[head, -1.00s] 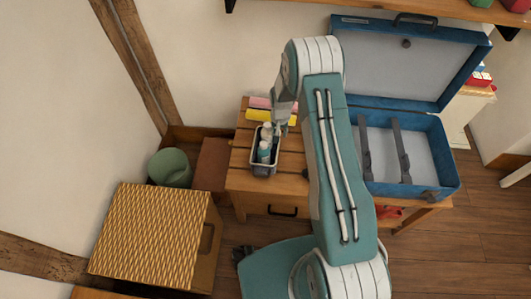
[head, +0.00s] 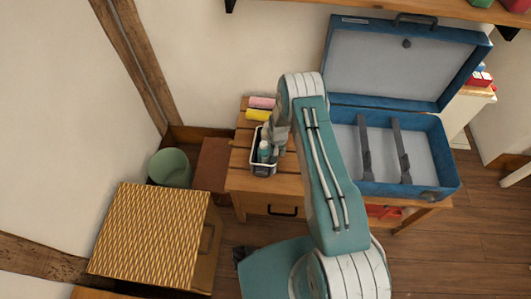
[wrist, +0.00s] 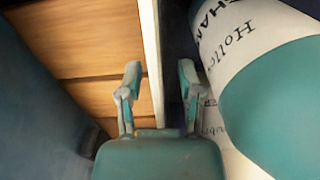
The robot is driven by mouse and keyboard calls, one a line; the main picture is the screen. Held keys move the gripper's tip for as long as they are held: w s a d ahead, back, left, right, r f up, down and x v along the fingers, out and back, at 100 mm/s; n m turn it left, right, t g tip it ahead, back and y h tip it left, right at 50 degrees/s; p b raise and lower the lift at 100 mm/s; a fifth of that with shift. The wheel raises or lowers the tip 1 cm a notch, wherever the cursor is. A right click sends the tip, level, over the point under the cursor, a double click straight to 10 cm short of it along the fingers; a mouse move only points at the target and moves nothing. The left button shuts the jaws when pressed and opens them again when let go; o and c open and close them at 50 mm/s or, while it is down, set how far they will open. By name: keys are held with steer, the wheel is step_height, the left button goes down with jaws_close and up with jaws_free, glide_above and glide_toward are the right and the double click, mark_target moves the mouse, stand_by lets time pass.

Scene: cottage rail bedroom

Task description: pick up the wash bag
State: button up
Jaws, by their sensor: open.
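The wash bag (head: 262,173) is a small dark open-topped container with a pale rim, standing on the slatted wooden table. A teal and white bottle (head: 264,150) stands in it. My gripper (head: 274,140) is low over the bag's right side and hides part of it. In the wrist view, my gripper (wrist: 159,68) is open, with one finger on each side of the bag's pale rim (wrist: 151,32). The bottle (wrist: 275,80), with printed lettering, fills the right of that view, close to the right finger. I cannot tell whether the fingers touch the rim.
The wooden table (head: 240,180) also bears a yellow roll (head: 257,115) and a pink roll (head: 262,102) behind the bag. An open blue suitcase (head: 440,150) lies to the right. A green bin (head: 170,168) and a woven-topped box (head: 150,235) stand to the left.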

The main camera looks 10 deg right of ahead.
steer(key=shift+f, duration=0.55)
jaws_close()
steer(key=shift+r, duration=0.1)
